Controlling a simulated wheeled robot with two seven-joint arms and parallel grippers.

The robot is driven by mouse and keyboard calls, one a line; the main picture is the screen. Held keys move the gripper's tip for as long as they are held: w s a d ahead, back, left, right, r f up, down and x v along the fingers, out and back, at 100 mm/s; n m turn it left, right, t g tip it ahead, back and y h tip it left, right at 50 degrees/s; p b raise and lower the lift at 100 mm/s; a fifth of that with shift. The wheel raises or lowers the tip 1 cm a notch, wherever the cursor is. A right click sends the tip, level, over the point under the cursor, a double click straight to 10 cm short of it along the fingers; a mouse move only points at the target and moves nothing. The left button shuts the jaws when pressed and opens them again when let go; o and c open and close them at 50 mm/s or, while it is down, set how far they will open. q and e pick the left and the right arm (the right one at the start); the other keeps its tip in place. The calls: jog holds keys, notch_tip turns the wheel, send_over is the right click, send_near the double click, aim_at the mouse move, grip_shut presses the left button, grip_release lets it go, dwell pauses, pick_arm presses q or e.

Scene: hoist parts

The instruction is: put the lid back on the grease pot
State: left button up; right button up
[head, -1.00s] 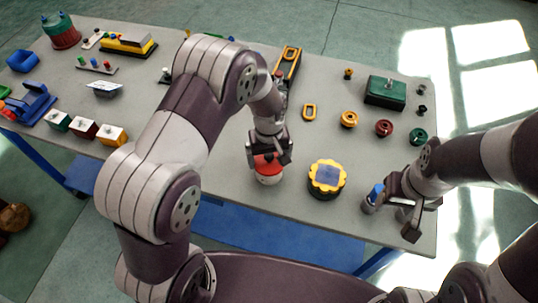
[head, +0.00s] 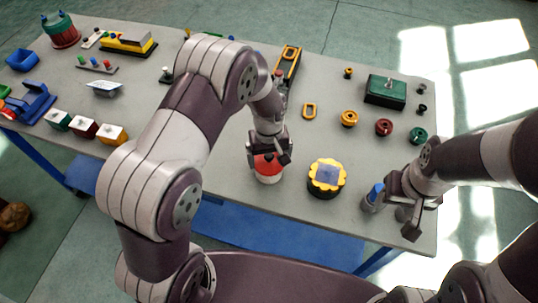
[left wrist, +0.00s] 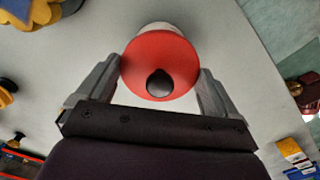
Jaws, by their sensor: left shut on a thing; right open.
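The red lid (head: 267,165) has a black knob, clearest in the left wrist view (left wrist: 145,58). The white grease pot (head: 270,179) shows directly under the lid near the table's front edge, with no clear gap between them. I cannot tell whether the lid is fully seated. In the left wrist view the pot's pale side (left wrist: 157,27) shows beyond the lid's rim. My left gripper (head: 268,152) comes from above and is shut on the lid, one finger at each side. My right gripper (head: 398,208) is open at the front right, beside a grey holder with a blue-topped piece (head: 373,196).
A black pot with a yellow scalloped top (head: 326,178) stands just right of the lid. Yellow, red and green rings (head: 384,128) and a green block (head: 385,91) lie behind at the right. Small coloured boxes (head: 84,130) stand at left. Bare table (head: 225,178) lies left of the pot.

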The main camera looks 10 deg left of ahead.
aim_at(269, 155)
dwell(0.3)
pick_arm(q)
jog(key=o, duration=0.8)
jog(key=shift+r, duration=0.15)
notch_tip(269, 155, up, 7)
jog(key=p, duration=0.6)
grip_shut()
jog(key=shift+f, duration=0.4)
dwell(0.9)
